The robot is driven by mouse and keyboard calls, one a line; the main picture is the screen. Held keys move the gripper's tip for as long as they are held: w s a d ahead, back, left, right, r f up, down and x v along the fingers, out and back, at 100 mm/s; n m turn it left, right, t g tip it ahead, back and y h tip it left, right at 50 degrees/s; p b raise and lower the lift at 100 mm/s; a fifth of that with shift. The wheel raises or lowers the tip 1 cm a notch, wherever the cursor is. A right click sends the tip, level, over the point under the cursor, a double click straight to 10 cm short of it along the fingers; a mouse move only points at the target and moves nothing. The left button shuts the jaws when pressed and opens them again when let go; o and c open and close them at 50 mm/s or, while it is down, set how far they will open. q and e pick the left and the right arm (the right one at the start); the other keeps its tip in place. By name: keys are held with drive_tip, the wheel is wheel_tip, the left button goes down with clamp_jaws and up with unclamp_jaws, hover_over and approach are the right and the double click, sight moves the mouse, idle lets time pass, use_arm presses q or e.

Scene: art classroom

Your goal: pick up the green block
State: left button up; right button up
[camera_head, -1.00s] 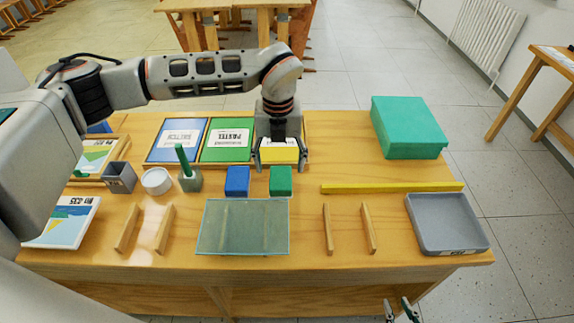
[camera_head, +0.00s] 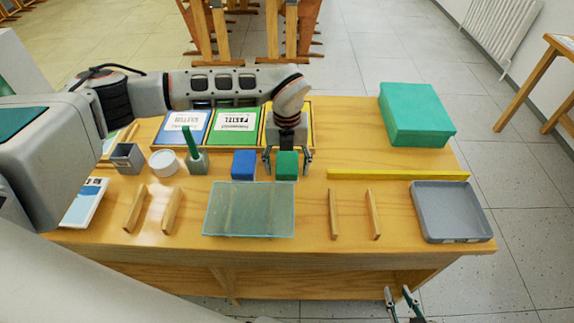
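The green block (camera_head: 287,168) stands on the wooden table, just right of a blue block (camera_head: 243,165). My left gripper (camera_head: 287,160) points down over the green block, with its fingers spread to the left and right of it. The left finger is in the narrow space between the two blocks. I cannot tell whether the fingers touch the green block. My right gripper (camera_head: 402,304) is at the bottom edge, in front of the table, with its fingers apart and nothing between them.
A glass plate (camera_head: 249,209) lies in front of the blocks. Wooden strips (camera_head: 373,214) stand beside it. A yellow bar (camera_head: 398,174), a grey tray (camera_head: 452,211) and a green box (camera_head: 416,114) are to the right. A grey cup (camera_head: 127,158) and white bowl (camera_head: 163,162) stand left.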

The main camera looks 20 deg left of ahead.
sight(287, 166)
use_arm(q)
drive_tip(key=c, duration=1)
drive_tip(key=shift+r, duration=0.1)
wheel_tip(287, 166, up, 20)
drive_tip(key=shift+f, duration=0.1)
drive_tip(key=o, duration=0.4)
drive_tip(key=shift+c, duration=1)
